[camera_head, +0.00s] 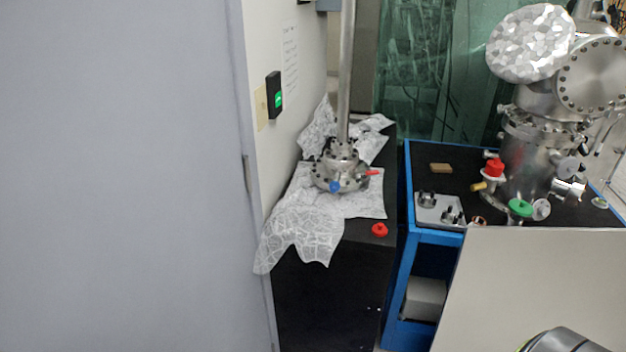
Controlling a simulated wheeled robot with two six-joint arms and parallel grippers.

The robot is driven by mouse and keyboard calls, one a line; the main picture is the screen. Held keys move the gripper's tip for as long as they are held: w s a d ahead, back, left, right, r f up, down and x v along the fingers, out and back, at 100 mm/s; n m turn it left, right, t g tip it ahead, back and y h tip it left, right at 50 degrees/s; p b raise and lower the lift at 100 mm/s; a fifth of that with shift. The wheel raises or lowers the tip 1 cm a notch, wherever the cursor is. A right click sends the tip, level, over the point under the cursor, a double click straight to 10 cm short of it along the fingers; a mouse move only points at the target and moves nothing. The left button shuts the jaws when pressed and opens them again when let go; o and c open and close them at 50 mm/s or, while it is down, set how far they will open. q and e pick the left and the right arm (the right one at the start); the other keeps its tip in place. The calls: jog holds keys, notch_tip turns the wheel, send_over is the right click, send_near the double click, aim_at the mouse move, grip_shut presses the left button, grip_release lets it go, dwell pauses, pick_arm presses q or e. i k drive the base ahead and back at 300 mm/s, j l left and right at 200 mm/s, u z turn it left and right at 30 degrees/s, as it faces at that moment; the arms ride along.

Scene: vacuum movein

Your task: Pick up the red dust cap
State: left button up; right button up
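A small round red dust cap (379,230) lies on the bare black top of the dark cabinet, near its front right edge. Another red cap-like part (494,168) sits on a fitting of the steel chamber on the blue bench. Neither of my grippers is in view. A rounded grey metallic part at the bottom right edge may be mine, but I cannot tell.
A steel flange with a tall tube (341,168) stands on crumpled foil (297,232) behind the cap. The blue bench (437,237) with a large steel chamber (526,165) is to the right. A grey wall fills the left; a pale panel (535,285) blocks the lower right.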

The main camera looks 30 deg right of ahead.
aim_at(378, 230)
jog(key=k+l+z, duration=0.1)
jog(key=l+z, duration=0.25)
jog(key=k+l+z, duration=0.1)
jog(key=z, duration=0.25)
jog(key=l+z, duration=0.35)
jog(key=l, duration=0.1)
